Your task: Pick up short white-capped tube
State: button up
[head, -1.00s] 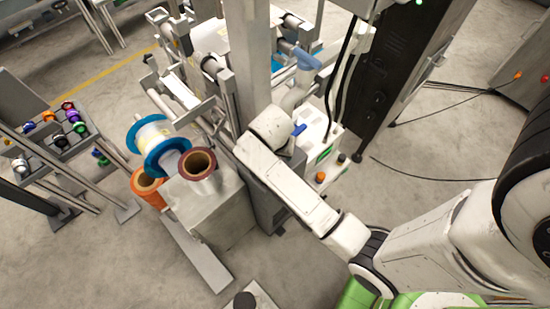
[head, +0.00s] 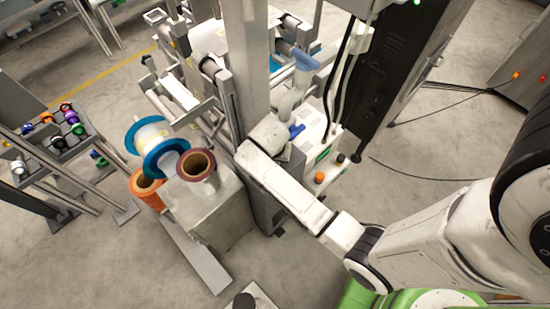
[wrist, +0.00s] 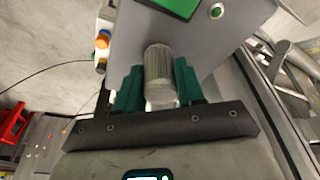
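In the wrist view a short tube (wrist: 159,70) has a grey, finely ribbed body and a pale, rounded near end. It lies between the two dark green fingers of my gripper (wrist: 160,84). The fingers flank it closely on both sides, with no clear gap, and its ribbed end reaches past the fingertips. My gripper looks shut on the tube. Whether the tube's far end touches anything behind it cannot be told. I cannot make out the tube or the fingers in the head view.
A grey box with a green panel (wrist: 176,4) lies beyond the fingers. In the head view a metal post (head: 246,60) rises close to my arm. A blue-flanged reel (head: 157,145), a brown-rimmed roll (head: 196,166) and an orange roll (head: 146,184) stand left. Floor is clear lower left.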

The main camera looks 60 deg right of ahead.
jog(key=c, duration=0.6)
jog(key=shift+r, duration=0.1)
